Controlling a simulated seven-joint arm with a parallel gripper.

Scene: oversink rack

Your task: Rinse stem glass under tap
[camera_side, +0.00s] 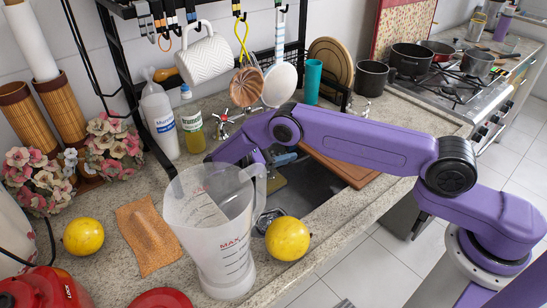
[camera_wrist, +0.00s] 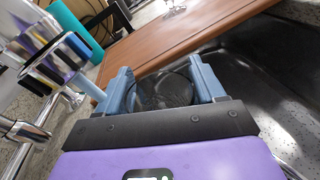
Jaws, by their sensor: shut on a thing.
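My gripper (camera_wrist: 162,88) has its two blue fingers shut on the stem glass (camera_wrist: 168,92), a clear, dark-looking round shape between them in the wrist view. The glass is over the dark sink; its stem cannot be made out clearly. In the side view my gripper (camera_side: 285,159) is low at the sink (camera_side: 318,192), partly hidden by my purple arm, and the held glass cannot be made out. The tap (camera_side: 226,124) with red handles stands behind the sink. Chrome tap parts (camera_wrist: 28,132) show at the left of the wrist view. No water is visible.
A brown board (camera_side: 338,166) lies across the sink's far end; a small clear glass object (camera_wrist: 175,8) shows near it. A large measuring jug (camera_side: 215,225), two yellow lemons (camera_side: 288,239) and an orange cloth (camera_side: 147,237) occupy the near counter. Bottles (camera_side: 160,120) stand left of the tap.

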